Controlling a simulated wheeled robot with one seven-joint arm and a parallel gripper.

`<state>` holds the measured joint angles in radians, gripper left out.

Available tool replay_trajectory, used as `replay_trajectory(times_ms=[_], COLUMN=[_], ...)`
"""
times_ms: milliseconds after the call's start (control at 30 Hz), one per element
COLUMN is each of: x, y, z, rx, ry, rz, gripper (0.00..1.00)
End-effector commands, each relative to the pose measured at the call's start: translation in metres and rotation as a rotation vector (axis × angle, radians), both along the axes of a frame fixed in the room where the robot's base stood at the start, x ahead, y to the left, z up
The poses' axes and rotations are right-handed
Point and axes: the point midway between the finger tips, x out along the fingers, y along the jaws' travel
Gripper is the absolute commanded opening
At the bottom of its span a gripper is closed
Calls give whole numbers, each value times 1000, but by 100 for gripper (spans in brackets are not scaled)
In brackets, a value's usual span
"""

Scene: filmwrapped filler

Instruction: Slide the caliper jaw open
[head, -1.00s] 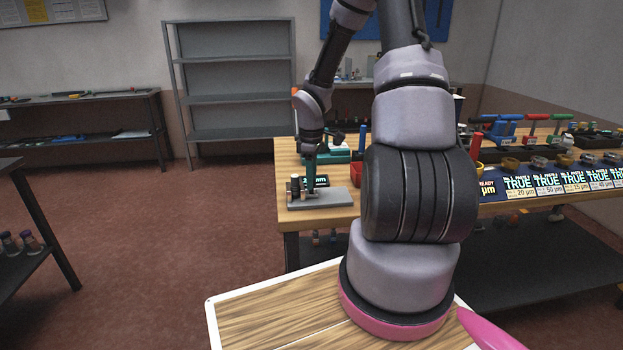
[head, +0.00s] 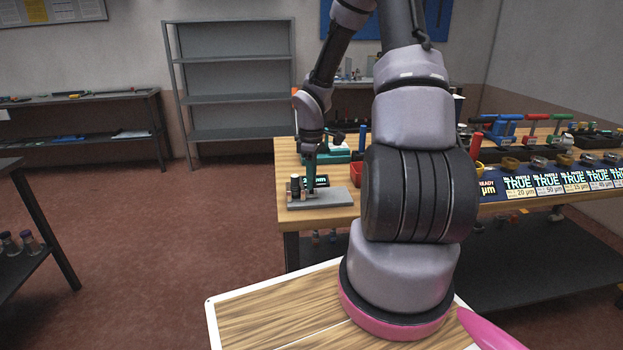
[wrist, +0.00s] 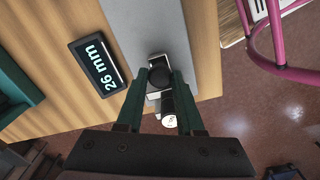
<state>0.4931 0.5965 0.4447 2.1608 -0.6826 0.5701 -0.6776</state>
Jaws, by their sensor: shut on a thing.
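The caliper fixture is a grey metal base plate (head: 335,199) on the near left corner of the wooden bench; the plate also shows in the wrist view (wrist: 150,25). A small metal caliper block with a dark round knob (wrist: 160,76) sits on it. A small pale cylinder (wrist: 168,112) stands beside the block. A black display (wrist: 98,64) next to the plate reads "26 mm". My gripper (wrist: 159,80) points down, its two dark green fingers closed about the knob part of the caliper jaw. The exact contact is partly hidden by the fingers.
The wooden bench top (head: 286,160) holds a teal tool (head: 335,155), a red bin (head: 356,172) and several gauges with cards on the right. In the wrist view the bench edge is close to the fixture. Open floor (head: 150,240) lies to the left.

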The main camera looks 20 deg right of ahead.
Motion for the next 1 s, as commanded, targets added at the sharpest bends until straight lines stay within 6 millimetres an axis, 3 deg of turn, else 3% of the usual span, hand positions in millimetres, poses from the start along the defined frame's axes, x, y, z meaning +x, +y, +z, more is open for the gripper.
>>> replay_trajectory(times_ms=[300, 633, 967, 1000], x=[0, -14, -15, -15], y=[-3, -55, -58, -58], z=[1, 1, 1, 1], rx=[0, -2, -1, -1], ry=[-2, -4, -4, -4], rz=[-1, -3, 1, 1], gripper=[0, 0, 0, 48])
